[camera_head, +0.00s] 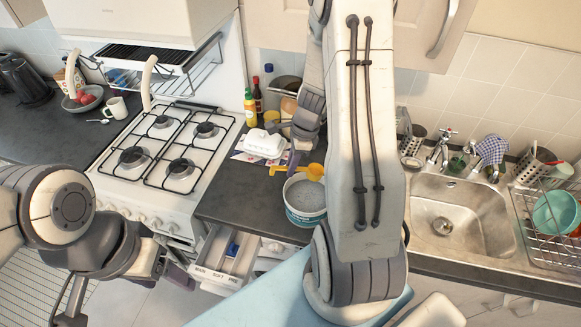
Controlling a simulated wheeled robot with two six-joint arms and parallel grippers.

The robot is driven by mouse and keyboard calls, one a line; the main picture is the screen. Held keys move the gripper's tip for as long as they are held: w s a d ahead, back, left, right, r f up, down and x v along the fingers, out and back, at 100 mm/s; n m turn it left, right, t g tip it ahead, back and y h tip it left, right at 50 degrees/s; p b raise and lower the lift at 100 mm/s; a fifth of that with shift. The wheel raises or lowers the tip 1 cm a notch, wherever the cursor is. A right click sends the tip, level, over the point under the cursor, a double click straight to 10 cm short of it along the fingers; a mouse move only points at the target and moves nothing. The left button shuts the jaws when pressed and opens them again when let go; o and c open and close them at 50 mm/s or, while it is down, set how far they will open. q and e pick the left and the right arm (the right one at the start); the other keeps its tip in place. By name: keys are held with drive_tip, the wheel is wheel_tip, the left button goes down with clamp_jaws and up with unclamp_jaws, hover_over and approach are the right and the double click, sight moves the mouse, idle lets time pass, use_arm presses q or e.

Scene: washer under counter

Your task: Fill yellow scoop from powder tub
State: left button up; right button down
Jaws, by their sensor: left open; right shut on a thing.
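The powder tub (306,217) stands on the dark counter beside the sink, a round, light tub with a teal band and open top. Pale powder (308,194) shows inside it. The yellow scoop (316,171) is over the tub's far rim, its handle pointing left; I cannot tell whether its bowl touches the powder or holds any. My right gripper (293,159) is shut on the scoop and reaches down from above. My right arm covers part of the tub's right side. My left gripper (178,271) is open and empty, low at the left in front of the stove.
An open washer drawer (220,265) juts out below the counter, left of the tub. A white butter dish (264,143) and papers lie behind the tub. The stove (170,150) is to the left, the sink (455,218) to the right. Some counter left of the tub is clear.

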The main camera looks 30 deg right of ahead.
sight(306, 169)
drive_tip(key=shift+s+d+f+t+y+b, duration=0.15)
drive_tip(key=shift+d+f+t+y+b, duration=0.3)
drive_tip(key=shift+b, duration=1.2)
drive_tip(key=shift+s+d+f+y+b, duration=0.3)
drive_tip(key=shift+y+b, duration=0.25)
drive_tip(key=shift+b, duration=0.7)
drive_tip(key=y+b, duration=0.1)
drive_tip(key=d+t+b, duration=0.1)
drive_tip(key=b, duration=0.1)
drive_tip(key=shift+s+d+f+y, duration=0.15)
drive_tip(key=shift+s+f+y, duration=0.1)
drive_tip(key=shift+f+y, duration=0.15)
drive_tip(key=b, duration=0.1)
drive_tip(key=d+t+y+b, duration=0.1)
drive_tip(key=shift+s+d+f+y+b, duration=0.1)
drive_tip(key=shift+s+f+y+b, duration=0.2)
drive_tip(key=shift+f+b, duration=0.1)
wheel_tip(306, 169, down, 8)
drive_tip(key=b, duration=0.5)
drive_tip(key=shift+f, duration=0.25)
wheel_tip(306, 169, up, 10)
drive_tip(key=p, duration=0.9)
